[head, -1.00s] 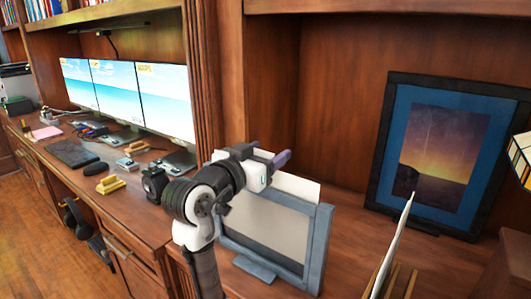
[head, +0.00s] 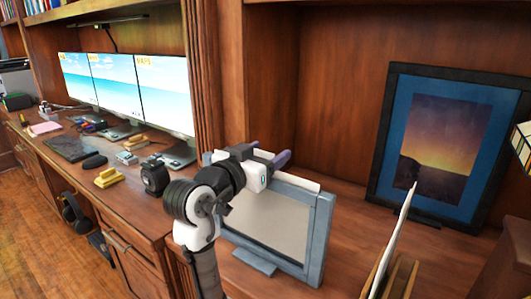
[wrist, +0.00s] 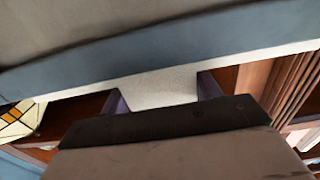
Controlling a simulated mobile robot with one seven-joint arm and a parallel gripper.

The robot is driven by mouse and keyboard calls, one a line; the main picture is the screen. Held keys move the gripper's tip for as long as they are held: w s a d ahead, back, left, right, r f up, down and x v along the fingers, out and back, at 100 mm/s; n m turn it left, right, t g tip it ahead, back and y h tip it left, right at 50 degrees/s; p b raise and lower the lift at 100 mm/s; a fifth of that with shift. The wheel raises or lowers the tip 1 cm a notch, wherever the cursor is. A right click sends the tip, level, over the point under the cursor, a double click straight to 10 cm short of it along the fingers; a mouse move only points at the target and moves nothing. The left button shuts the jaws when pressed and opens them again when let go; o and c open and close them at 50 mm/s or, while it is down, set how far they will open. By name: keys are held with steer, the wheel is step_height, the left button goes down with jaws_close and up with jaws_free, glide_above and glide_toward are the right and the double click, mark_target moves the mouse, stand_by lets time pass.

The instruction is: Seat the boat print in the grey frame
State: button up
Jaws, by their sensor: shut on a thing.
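The grey frame (head: 318,240) stands on the desk surface at the centre of the head view, its beige panel facing me. A white sheet, the print (head: 300,181), shows as a thin strip just above the frame's top edge; its picture side is hidden, so I cannot see a boat. My gripper (head: 268,156) is shut on the print's upper edge, just above the frame. In the wrist view the print (wrist: 160,84) sits between the two purple fingers, and the frame's blue-grey top bar (wrist: 150,50) runs across close by. Most of the print is hidden by the frame.
A dark frame with a blue mat and sunset picture (head: 441,140) leans at the back right. A wooden rack (head: 403,279) holding a white sheet (head: 395,240) stands at the front right. Monitors (head: 130,92) stand at the left. Desk is clear between frame and rack.

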steer(key=shift+f+b, duration=0.65)
steer(key=shift+f, duration=0.35)
steer(key=o, duration=1.4)
steer(key=b+v, duration=0.1)
steer(key=v, duration=1.2)
steer(key=shift+s+a, duration=0.25)
steer(key=shift+s, duration=0.1)
steer(key=shift+r, duration=0.1)
